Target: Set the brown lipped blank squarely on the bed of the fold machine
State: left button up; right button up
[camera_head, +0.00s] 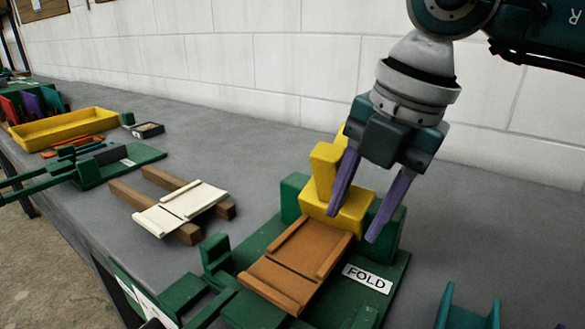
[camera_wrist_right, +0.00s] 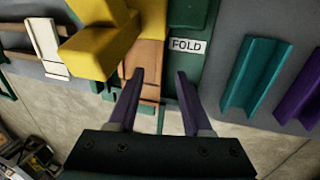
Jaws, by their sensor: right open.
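The brown lipped blank (camera_head: 284,268) lies flat on the green bed of the fold machine (camera_head: 398,268), beside the FOLD label. In the wrist view the blank (camera_wrist_right: 147,58) is partly hidden behind a finger and the yellow block. My left gripper is not in view.
A cream blank (camera_head: 178,208) rests on two wooden bars (camera_head: 156,192) to the left. Farther left are another green machine (camera_head: 135,160) and a yellow tray (camera_head: 75,124). Teal (camera_wrist_right: 252,72) and purple (camera_wrist_right: 300,92) channels lie right. The white wall stands close behind.

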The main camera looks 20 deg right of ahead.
aim_at(338, 252)
jog(key=shift+x, duration=2.7)
jog(key=shift+c, duration=0.2)
grip_shut()
